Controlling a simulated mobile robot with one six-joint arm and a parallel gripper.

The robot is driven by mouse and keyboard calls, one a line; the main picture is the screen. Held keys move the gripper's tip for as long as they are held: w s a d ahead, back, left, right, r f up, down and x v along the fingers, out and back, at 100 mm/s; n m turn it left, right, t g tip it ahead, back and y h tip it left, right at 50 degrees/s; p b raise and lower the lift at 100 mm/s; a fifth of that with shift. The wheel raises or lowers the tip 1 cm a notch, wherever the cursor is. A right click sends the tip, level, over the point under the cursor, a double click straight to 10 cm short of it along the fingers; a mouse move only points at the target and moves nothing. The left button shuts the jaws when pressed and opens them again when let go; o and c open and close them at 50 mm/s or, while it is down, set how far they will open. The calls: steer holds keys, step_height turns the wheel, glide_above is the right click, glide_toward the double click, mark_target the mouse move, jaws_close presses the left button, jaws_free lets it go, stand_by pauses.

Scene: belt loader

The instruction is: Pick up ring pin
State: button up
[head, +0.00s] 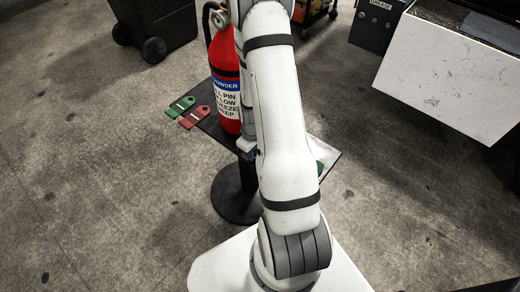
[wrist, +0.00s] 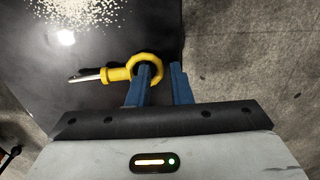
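The ring pin (wrist: 117,73) shows in the wrist view, a yellow ring and collar with a thin metal pin pointing left. It lies over a dark flat surface. My gripper (wrist: 161,70) has two blue fingers with a gap between them. The left finger overlaps the opening of the ring, and the ring's right rim shows between the fingers, apart from the right finger. I cannot tell how deep the finger reaches. In the head view my arm hides the gripper and the pin.
A red fire extinguisher (head: 226,85) stands on a small dark table (head: 212,122), beside green (head: 181,106) and red (head: 194,116) tags. Pale granules (wrist: 80,12) lie on the dark surface in the wrist view. A white-sided unit (head: 440,80) is at right. The concrete floor around the table is mostly clear.

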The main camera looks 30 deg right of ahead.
steer(key=shift+f, duration=0.1)
steer(key=shift+c, duration=0.6)
jaws_close()
step_height(320, 180, up, 10)
steer(key=shift+p, duration=0.35)
steer(key=shift+c, duration=1.1)
jaws_free()
jaws_close()
